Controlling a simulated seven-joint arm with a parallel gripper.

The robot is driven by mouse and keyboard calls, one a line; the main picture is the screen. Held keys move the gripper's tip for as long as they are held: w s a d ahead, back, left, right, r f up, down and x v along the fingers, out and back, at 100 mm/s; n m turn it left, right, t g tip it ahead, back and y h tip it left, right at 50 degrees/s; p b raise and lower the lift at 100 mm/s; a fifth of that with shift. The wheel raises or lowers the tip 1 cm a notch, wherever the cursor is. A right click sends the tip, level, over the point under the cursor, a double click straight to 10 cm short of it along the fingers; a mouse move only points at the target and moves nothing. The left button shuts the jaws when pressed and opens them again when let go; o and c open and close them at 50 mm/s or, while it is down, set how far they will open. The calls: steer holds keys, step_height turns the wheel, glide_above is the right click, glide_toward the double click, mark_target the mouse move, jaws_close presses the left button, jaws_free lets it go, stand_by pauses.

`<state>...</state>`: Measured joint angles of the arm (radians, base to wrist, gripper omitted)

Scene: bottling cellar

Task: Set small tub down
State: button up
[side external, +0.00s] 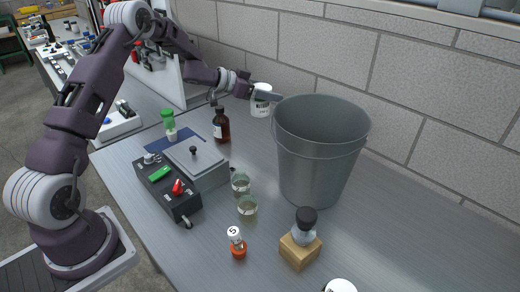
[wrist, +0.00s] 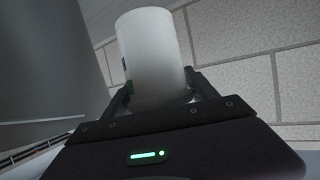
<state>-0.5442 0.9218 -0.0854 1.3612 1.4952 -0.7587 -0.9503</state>
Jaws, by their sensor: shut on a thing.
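The small tub (side external: 260,104) is white with dark print on its side. It is held in the air just left of the bucket's rim in the side view, above the table. My gripper (side external: 257,95) is shut on it. In the wrist view the white tub (wrist: 155,60) stands between the two fingers of my gripper (wrist: 160,95). Its underside and what lies directly below it are hard to make out.
A large grey bucket (side external: 318,150) stands close by on the table (side external: 380,230). A brown bottle (side external: 221,126), a green-capped bottle (side external: 169,124), a control box (side external: 168,190), glass beakers (side external: 247,207) and a wooden block with a flask (side external: 300,248) stand around. The table's right front is mostly clear.

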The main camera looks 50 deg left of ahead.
mark_target(260, 110)
step_height(260, 110, down, 14)
steer(key=shift+f, duration=0.2)
steer(key=o, duration=1.7)
steer(key=shift+r, duration=0.2)
steer(key=v, duration=0.3)
steer(key=shift+s+a+r, duration=0.1)
steer(key=shift+a, duration=0.05)
step_height(260, 110, up, 7)
steer(key=shift+f, duration=0.2)
